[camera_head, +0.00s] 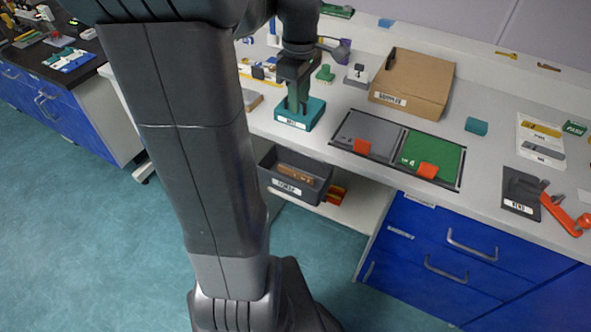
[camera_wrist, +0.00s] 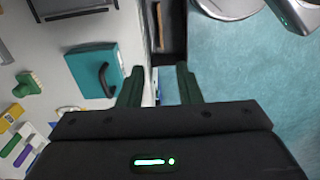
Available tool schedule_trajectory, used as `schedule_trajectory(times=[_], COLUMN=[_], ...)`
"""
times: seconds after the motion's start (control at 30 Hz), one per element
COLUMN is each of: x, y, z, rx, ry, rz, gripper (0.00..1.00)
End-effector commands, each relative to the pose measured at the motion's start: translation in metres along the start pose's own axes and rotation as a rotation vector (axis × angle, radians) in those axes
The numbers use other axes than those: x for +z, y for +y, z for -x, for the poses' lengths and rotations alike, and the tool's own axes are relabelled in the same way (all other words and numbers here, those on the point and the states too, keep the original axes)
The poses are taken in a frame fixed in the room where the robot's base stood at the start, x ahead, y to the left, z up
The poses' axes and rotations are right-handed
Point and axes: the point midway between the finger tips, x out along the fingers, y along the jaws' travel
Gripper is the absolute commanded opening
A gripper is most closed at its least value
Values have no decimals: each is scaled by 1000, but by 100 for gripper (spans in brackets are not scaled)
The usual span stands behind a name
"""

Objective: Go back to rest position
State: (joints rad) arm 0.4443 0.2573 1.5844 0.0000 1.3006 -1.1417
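My gripper (camera_head: 297,100) points down in the head view, in front of or over a labelled teal block (camera_head: 300,118) on the white bench. In the wrist view my gripper (camera_wrist: 159,72) has its two dark green fingers apart with nothing between them. There the teal block (camera_wrist: 84,66), with a dark curved handle on it, lies left of the fingers, clear of them. The fingers are over the bench's front edge in that view. My arm hides part of the bench's left side in the head view.
A cardboard box (camera_head: 425,80) stands at the back. A grey and green mat (camera_head: 455,187) with red pieces lies right of the teal block. A dark bin (camera_head: 313,190) is on the shelf below. A red-orange tool (camera_head: 560,212) lies at right. Floor is free left.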

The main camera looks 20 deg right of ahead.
Motion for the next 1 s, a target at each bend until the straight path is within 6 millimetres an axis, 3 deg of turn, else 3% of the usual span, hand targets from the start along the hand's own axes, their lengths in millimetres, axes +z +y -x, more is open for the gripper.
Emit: schedule_trajectory(times=[0.27,0.87,0.9,1.0], x=[0,0,0,0], y=[0,-1,0,0], z=[-23,-143,-128,-115], rx=[-3,-5,1,2], ry=[-1,-2,0,1], rz=[0,0,0,0], gripper=[32,32,32,32])
